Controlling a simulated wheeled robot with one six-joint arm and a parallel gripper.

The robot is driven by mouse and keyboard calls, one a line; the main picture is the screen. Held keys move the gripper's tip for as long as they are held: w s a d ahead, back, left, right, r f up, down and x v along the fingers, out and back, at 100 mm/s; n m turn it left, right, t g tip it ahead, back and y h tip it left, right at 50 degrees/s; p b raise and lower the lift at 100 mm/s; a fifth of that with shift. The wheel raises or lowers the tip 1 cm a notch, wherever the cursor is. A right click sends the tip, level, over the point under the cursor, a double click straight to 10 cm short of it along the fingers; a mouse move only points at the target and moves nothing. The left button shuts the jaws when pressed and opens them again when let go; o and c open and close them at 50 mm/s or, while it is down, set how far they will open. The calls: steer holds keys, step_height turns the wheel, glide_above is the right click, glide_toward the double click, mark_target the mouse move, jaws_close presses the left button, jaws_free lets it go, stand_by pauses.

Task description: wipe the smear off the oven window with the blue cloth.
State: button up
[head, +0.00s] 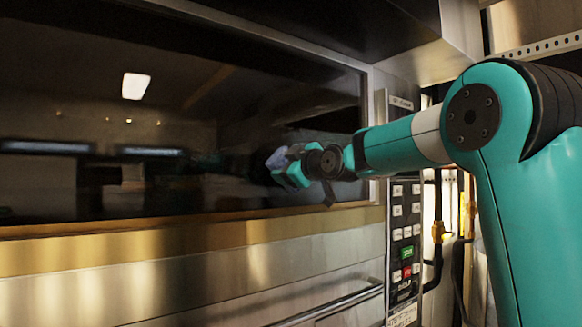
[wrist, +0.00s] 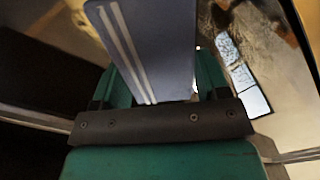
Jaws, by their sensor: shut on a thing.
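The oven window (head: 200,110) is a wide dark glass pane on the left of the head view, full of reflections. My gripper (head: 286,166) is in front of its lower right part. It is shut on the blue cloth (head: 276,158), which shows as a small pale-blue patch at the fingertips. In the wrist view the cloth (wrist: 155,45) is a flat blue-grey piece with two pale stripes, standing out between the teal fingers of my gripper (wrist: 160,85). I cannot tell whether the cloth touches the glass. I cannot make out the smear for certain among the reflections.
A control panel (head: 404,235) with several buttons stands right of the window. A brass-coloured strip (head: 150,243) runs below the glass, with a metal handle bar (head: 330,305) lower down. A dark hood overhangs at the top. Pipes (head: 438,230) are at the right.

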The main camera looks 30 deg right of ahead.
steer(key=shift+w, duration=0.35)
steer(key=shift+d+b, duration=0.4)
steer(key=shift+d, duration=1.5)
steer(key=d, duration=0.7)
steer(key=shift+w+f+b, duration=0.15)
steer(key=shift+w+b, duration=0.05)
steer(key=shift+b, duration=0.2)
steer(key=shift+s+a+b, duration=0.15)
steer(key=shift+a+b, duration=1.2)
steer(key=shift+a, duration=0.5)
steer(key=shift+a+b, duration=2.05)
steer(key=shift+a, duration=1.55)
